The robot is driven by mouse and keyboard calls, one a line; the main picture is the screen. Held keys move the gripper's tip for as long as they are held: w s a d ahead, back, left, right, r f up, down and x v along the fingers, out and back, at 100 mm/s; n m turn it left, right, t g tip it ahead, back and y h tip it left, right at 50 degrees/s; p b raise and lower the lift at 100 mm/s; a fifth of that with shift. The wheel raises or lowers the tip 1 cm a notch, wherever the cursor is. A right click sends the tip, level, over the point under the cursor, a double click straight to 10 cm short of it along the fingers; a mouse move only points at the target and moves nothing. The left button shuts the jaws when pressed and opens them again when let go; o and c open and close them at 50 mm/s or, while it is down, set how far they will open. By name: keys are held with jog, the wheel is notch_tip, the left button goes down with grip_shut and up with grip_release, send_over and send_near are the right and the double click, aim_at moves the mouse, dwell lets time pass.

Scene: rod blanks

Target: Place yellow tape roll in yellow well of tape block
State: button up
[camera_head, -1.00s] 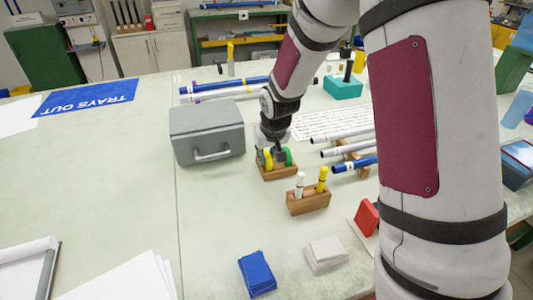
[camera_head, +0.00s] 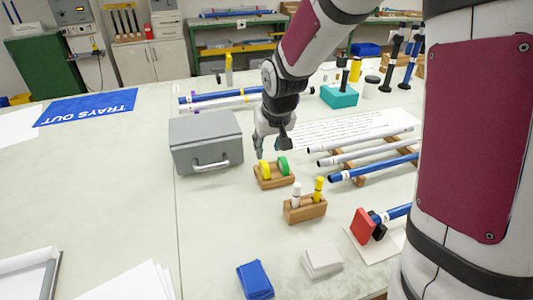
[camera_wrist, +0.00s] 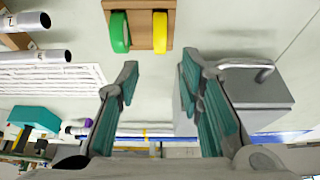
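The wooden tape block (camera_head: 275,183) stands on the bench, right of the grey metal box. The yellow tape roll (camera_head: 264,168) stands upright in its left part, with the green tape roll (camera_head: 283,165) beside it on the right. In the wrist view the block (camera_wrist: 140,40) is at the top edge, with the yellow roll (camera_wrist: 160,32) and the green roll (camera_wrist: 119,32) both standing in it. My gripper (camera_head: 272,146) is above and behind the block, clear of both rolls. In the wrist view its fingers (camera_wrist: 158,78) are spread with nothing between them.
The grey metal box (camera_head: 206,143) is close on the left. A wooden marker holder (camera_head: 305,210) with white and yellow markers stands in front. White and blue rods (camera_head: 372,168) rest on wooden supports at the right. The left bench is mostly clear.

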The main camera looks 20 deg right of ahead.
jog(key=s+r, duration=0.5)
jog(key=s, duration=0.3)
jog(key=s+r, duration=0.6)
jog(key=s, duration=0.2)
jog(key=s+g, duration=0.2)
jog(key=s, duration=1.5)
jog(key=shift+r, duration=0.3)
jog(key=shift+s+d, duration=0.1)
notch_tip(320, 180, up, 8)
jog(key=t+p, duration=0.1)
jog(key=p, duration=0.5)
jog(key=shift+f+t, duration=0.2)
jog(key=shift+t, duration=0.1)
